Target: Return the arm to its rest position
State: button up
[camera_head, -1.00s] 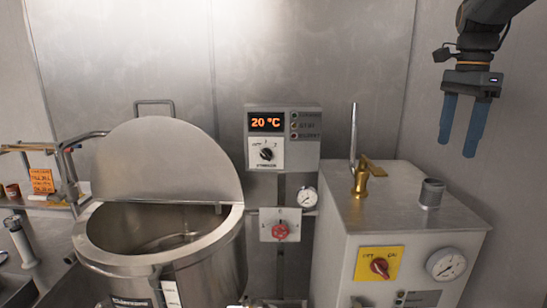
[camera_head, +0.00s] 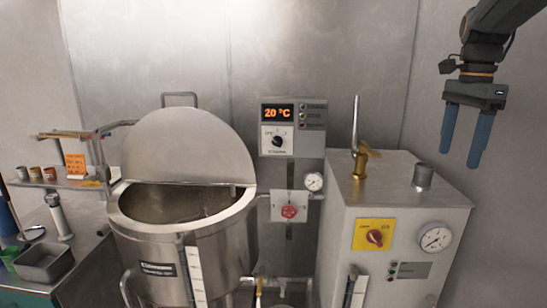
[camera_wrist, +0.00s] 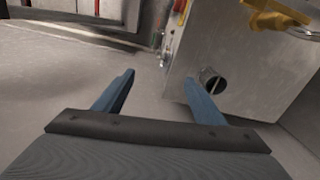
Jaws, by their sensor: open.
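My gripper (camera_head: 465,138) hangs at the upper right of the head view, with its two blue fingers pointing down. The fingers are apart and nothing is between them. It appears above and to the right of the steel machine box (camera_head: 398,190). In the wrist view my gripper (camera_wrist: 160,95) also shows open and empty, with the box (camera_wrist: 245,55) beyond its fingers. My dark arm comes in from the top right corner.
A steel kettle (camera_head: 190,245) with its lid (camera_head: 190,148) raised stands left of centre. A control panel (camera_head: 293,127) reading 20 °C is on the wall. A brass lever (camera_head: 362,160) and short pipe (camera_head: 423,175) rise from the box. A shelf (camera_head: 75,182) is at left.

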jog(key=s+a+f+n+b, duration=0.1)
jog(key=a+f+n+b, duration=0.1)
jog(key=a+f+n, duration=0.5)
jog(key=s+a+f+n+b, duration=0.1)
jog(key=a+f, duration=0.4)
jog(key=f, duration=0.5)
jog(key=s+a+f+n+b, duration=0.1)
jog(key=s+a+f+n, duration=0.3)
jog(key=f, duration=0.4)
jog(key=s+a+f+n+t+b, duration=0.1)
jog(key=s+a+f+n+b, duration=0.1)
jog(key=s+a+f+n, duration=0.3)
notch_tip(320, 180, down, 3)
jog(key=shift+s+a, duration=0.8)
jog(key=shift+s, duration=0.45)
